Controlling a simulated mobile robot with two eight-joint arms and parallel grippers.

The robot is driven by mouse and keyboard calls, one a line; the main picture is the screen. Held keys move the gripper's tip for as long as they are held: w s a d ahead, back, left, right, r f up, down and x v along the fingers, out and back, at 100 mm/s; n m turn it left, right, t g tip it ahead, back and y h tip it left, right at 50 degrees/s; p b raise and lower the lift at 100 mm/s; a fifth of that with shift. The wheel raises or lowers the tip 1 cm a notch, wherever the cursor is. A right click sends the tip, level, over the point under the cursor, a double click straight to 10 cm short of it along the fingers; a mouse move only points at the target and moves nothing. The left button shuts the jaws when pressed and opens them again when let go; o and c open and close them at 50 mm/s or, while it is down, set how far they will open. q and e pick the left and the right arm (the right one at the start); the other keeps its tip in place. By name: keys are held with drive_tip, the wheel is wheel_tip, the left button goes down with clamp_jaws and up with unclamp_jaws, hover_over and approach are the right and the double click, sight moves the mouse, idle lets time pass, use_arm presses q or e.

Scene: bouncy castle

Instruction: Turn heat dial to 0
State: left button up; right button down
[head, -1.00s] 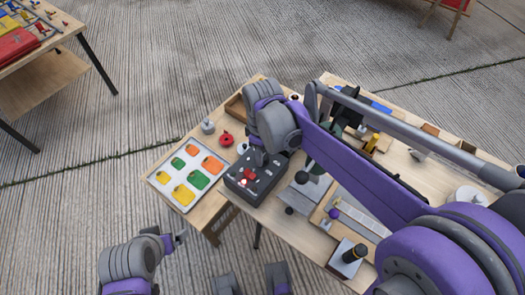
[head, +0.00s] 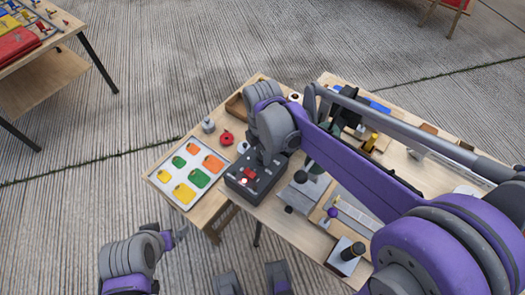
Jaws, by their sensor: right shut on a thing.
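A dark grey control box (head: 238,187) sits near the left part of the wooden table, with small red and white parts on its top face. My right gripper (head: 262,161) reaches down onto the box's back part from above. It is shut on a small dial there, which I take to be the heat dial; the gripper hides the dial and its markings, so its setting cannot be read. My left gripper (head: 177,237) is at lower left, apart from the table and box; its jaw opening is too small to tell.
A white tray (head: 163,186) with orange, green and yellow pieces lies left of the box. A red round object (head: 227,139) and a grey one (head: 208,125) stand behind it. My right arm covers much of the table.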

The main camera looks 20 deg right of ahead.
drive_tip(key=n, duration=1.3)
idle(0.5)
drive_tip(key=shift+c, duration=2.3)
unclamp_jaws()
drive_tip(key=shift+r+p, duration=0.1)
drive_tip(key=shift+p, duration=0.2)
wheel_tip(320, 180, up, 11)
drive_tip(key=p, duration=0.1)
drive_tip(key=shift+f, duration=0.2)
